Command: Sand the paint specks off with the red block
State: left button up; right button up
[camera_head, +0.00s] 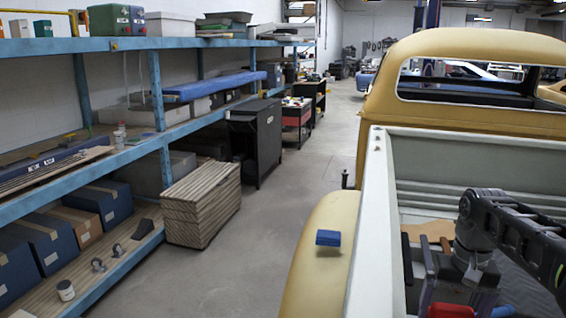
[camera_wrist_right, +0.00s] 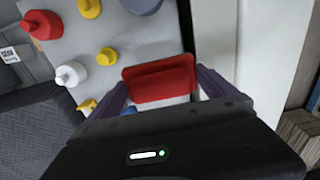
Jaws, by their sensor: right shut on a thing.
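The red block (camera_wrist_right: 158,78) is held between the two fingertips of my right gripper (camera_wrist_right: 162,86) in the right wrist view. A blue block (camera_head: 328,238) lies on the yellow fender, outside the bed wall and apart from the gripper. I cannot make out any paint specks. My left gripper is not in view.
The bed's pale wall (camera_head: 369,210) rises between the gripper and the fender (camera_head: 318,262). A blue shelf and wooden crate (camera_head: 202,203) stand left, across open floor.

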notch_tip(320, 180, down, 7)
jog(key=b, duration=0.6)
jog(key=shift+f, duration=0.2)
jog(key=shift+r, duration=0.1)
jog(key=shift+r+p, duration=0.1)
jog(key=shift+p, duration=0.7)
jog(key=shift+f+p, duration=0.4)
jog(key=shift+f, duration=2.75)
